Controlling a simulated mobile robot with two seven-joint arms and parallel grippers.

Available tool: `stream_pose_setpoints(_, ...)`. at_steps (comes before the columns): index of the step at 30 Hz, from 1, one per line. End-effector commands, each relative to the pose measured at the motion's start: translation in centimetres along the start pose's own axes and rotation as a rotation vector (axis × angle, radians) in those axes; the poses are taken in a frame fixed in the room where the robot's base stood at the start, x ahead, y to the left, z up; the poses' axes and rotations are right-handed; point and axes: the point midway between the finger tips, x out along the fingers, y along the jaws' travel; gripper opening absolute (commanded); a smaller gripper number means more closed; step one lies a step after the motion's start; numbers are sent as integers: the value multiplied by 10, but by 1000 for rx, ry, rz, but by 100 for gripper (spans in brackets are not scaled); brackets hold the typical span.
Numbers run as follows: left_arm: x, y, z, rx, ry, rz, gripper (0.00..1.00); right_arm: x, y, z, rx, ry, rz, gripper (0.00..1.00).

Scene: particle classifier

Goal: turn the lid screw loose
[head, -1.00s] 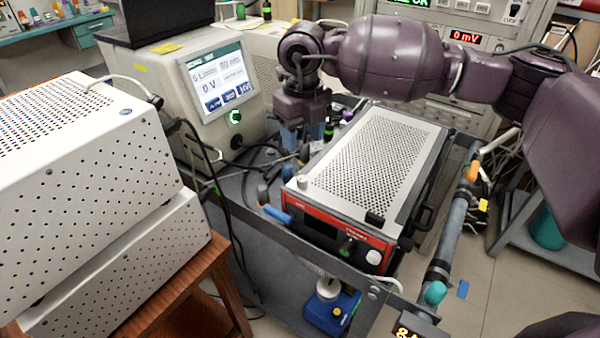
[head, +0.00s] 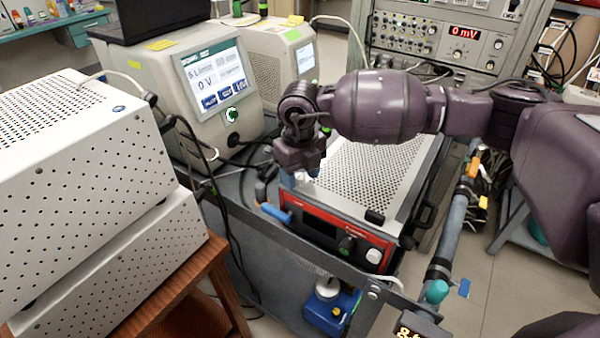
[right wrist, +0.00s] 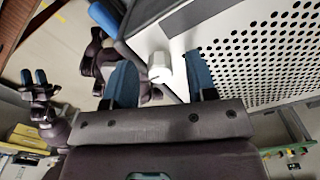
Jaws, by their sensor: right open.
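The lid screw is a small white knob (right wrist: 159,66) on the front left corner of the perforated lid (head: 365,175) of the red-fronted device (head: 335,237). In the head view my right gripper (head: 302,177) points down over that corner and mostly hides the screw. In the right wrist view the two blue fingers of my right gripper (right wrist: 161,80) are apart, with the screw showing between them, and neither finger clearly touches it. My left gripper (right wrist: 34,78) shows small at the left of the right wrist view, its two blue fingertips apart and empty.
The device sits on a grey cart (head: 240,215). A blue handle (head: 275,213) sticks out at its front left corner. A white instrument with a screen (head: 215,82) stands behind left. White perforated boxes (head: 75,150) stand at the left. A grey-blue pipe (head: 452,225) runs along the right.

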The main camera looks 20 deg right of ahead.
Motion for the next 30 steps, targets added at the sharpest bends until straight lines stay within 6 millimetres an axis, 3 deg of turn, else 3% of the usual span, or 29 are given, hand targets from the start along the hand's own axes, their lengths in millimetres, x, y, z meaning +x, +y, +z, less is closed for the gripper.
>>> stream_pose_setpoints(7,0,0,0,1,-1,0,43,0,0,0,0,-1,0,49)
stream_pose_setpoints(16,1,0,4,1,-9,0,43,0,0,0,0,-1,0,3)
stream_pose_setpoints(30,1,0,4,1,-8,0,43,0,0,0,-119,-1,0,2)
